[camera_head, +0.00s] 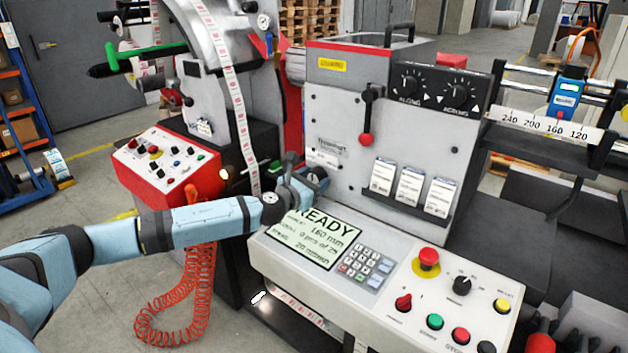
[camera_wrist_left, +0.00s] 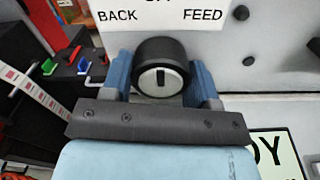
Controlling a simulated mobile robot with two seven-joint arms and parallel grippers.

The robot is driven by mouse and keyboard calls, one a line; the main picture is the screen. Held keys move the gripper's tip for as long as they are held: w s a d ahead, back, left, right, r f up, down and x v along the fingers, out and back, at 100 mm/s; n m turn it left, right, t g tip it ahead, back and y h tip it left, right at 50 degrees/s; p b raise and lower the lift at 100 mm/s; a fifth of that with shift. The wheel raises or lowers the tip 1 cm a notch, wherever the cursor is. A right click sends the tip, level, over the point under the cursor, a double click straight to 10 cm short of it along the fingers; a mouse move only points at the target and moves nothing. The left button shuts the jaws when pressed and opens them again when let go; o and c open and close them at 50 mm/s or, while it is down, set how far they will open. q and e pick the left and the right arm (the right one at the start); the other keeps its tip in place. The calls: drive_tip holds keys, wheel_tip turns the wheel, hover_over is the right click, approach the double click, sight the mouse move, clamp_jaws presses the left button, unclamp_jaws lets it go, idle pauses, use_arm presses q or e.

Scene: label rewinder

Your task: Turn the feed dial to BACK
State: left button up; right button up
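The feed dial (camera_wrist_left: 160,77) is a round knob with a black rim and a white face. Its black pointer mark stands upright in the left wrist view. Above it, a white label plate (camera_wrist_left: 160,16) reads BACK on the left and FEED on the right; its top line is cut off. My left gripper (camera_wrist_left: 160,82) has one blue finger on each side of the dial. I cannot tell whether the fingers touch it. In the head view my left gripper (camera_head: 306,180) is against the grey front panel (camera_head: 318,115) and hides the dial. My right gripper is not in view.
The control desk (camera_head: 390,290) with a READY screen (camera_head: 313,240) and red emergency button (camera_head: 428,258) lies below and right of my gripper. A red-knobbed lever (camera_head: 367,138) stands above. A red button box (camera_head: 165,160) and coiled hose (camera_head: 180,300) are to the left.

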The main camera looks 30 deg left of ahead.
use_arm(q)
drive_tip(key=c, duration=0.3)
drive_tip(key=shift+c, duration=0.3)
drive_tip(key=n, duration=0.3)
drive_tip(key=shift+n+p, duration=0.4)
drive_tip(key=n, duration=0.2)
drive_tip(key=shift+n+p, duration=0.3)
drive_tip(key=shift+n, duration=0.8)
